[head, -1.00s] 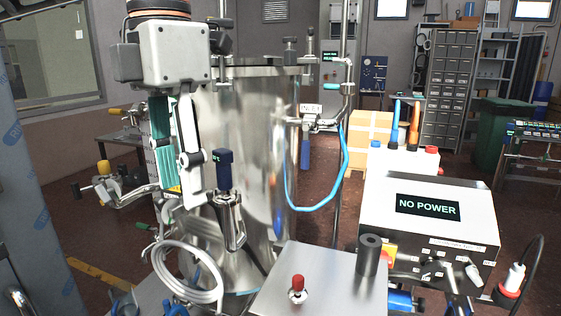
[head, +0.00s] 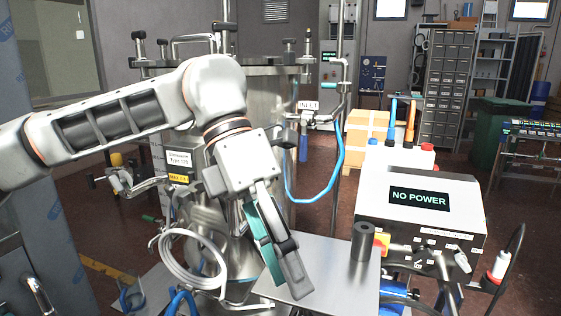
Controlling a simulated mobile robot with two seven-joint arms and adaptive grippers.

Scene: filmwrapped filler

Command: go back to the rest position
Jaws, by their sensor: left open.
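My left arm comes in from the left across the front of the steel tank (head: 280,110). Its gripper (head: 283,272) points down and to the right, over the left part of the metal plate (head: 318,275). The jaws are open, seen nearly side-on, with a teal pad on one finger, and nothing shows between them. I cannot tell whether the fingertips touch the plate. The red knob seen earlier on the plate is hidden, as is the blue-topped fitting on the tank's front. My right gripper is not in view.
A coiled pale hose (head: 188,262) hangs left of the gripper. A box reading NO POWER (head: 420,215) and a dark cylinder (head: 363,243) stand to the right. A blue hose (head: 325,190) loops beside the tank. Open floor (head: 320,170) lies behind.

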